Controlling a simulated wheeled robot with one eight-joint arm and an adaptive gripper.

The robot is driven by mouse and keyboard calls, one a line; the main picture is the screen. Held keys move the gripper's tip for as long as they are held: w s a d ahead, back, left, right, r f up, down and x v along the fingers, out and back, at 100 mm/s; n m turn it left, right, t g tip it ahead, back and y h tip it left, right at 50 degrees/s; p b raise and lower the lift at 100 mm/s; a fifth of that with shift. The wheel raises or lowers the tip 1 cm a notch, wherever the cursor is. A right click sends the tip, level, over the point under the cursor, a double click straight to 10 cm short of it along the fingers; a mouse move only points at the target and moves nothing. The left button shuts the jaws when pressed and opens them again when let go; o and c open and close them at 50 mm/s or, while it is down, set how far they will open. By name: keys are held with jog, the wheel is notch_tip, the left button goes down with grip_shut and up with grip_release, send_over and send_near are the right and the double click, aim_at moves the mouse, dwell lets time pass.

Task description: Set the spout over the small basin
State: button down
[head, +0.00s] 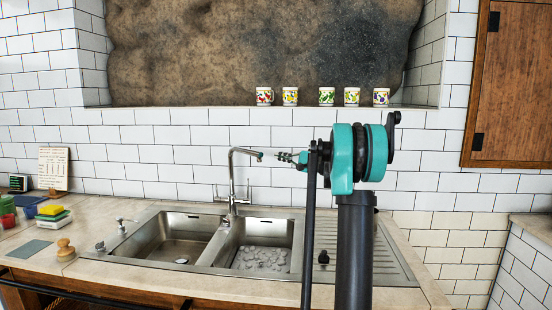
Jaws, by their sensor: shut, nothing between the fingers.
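The chrome tap's spout (243,151) rises from behind the sink, arches over to the right and ends in a dark tip above the right basin (285,235). The left basin (150,225) is bare steel with a drain; the right one has a grey pebbled layer on its floor. Which basin is smaller is hard to tell, though the right looks narrower. My gripper (282,156) is shut and empty, just right of the spout's tip at about the same height in the picture. A small gap shows between them; their depth is unclear.
My arm hides part of the drainboard (385,265). A soap pump (122,226) stands at the sink's left. Sponges (52,213) and a wooden brush (66,248) lie on the left counter. Several patterned mugs (327,96) line the ledge above. The air above the left basin is clear.

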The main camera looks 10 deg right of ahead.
jog(key=shift+w+a+r, duration=0.2)
jog(key=shift+w+a, duration=0.3)
jog(key=shift+a, duration=0.95)
jog(key=shift+w+a+r, duration=0.15)
jog(key=shift+w+a, duration=0.4)
jog(key=shift+a, duration=0.95)
jog(key=shift+w+a+r, duration=0.2)
jog(key=shift+w+a, duration=0.3)
jog(key=shift+a, duration=0.95)
jog(key=shift+s+a, duration=0.45)
jog(key=shift+a, duration=0.15)
jog(key=shift+d, duration=0.15)
